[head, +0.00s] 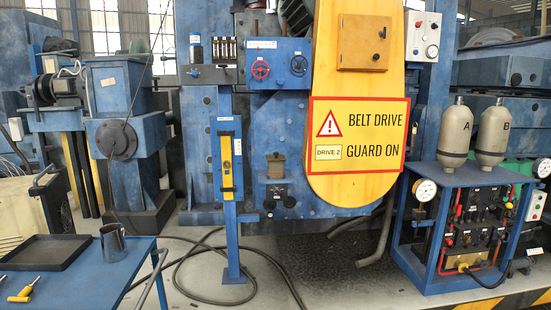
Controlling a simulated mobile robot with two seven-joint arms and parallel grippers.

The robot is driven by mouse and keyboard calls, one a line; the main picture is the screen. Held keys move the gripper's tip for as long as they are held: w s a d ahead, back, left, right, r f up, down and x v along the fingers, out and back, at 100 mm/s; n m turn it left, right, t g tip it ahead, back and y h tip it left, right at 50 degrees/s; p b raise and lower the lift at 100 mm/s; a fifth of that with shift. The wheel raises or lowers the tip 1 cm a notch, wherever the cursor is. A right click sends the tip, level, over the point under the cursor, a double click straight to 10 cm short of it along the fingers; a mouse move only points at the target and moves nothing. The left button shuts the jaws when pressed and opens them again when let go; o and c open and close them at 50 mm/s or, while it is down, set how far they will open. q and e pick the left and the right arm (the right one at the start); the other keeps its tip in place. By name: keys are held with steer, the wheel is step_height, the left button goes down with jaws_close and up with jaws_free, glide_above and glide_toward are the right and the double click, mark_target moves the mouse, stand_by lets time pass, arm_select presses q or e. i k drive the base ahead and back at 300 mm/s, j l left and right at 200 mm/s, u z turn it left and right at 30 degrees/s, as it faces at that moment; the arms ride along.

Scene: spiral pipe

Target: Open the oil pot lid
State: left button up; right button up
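A small brass-coloured pot (276,168) sits on a ledge low on the blue machine front, left of the yellow guard. It looks like the oil pot. A small dark piece shows at its top, and its lid appears down, but it is too small to be sure. Neither of my grippers is in the head view.
A blue table (95,280) at the lower left bears a black tray (45,252), a grey metal jug (112,243) and yellow-handled tools (22,292). A blue post (231,240) stands left of the pot. Hoses (205,296) lie on the floor. A gauge rack (455,230) stands right.

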mark_target(276, 157)
steer(key=i+l, duration=0.15)
steer(key=i, duration=0.3)
steer(key=i+l+u, duration=0.1)
steer(key=i, duration=0.35)
steer(key=i+l, duration=0.3)
steer(key=i, duration=0.2)
steer(key=i+l+u, duration=0.1)
steer(key=i, duration=0.35)
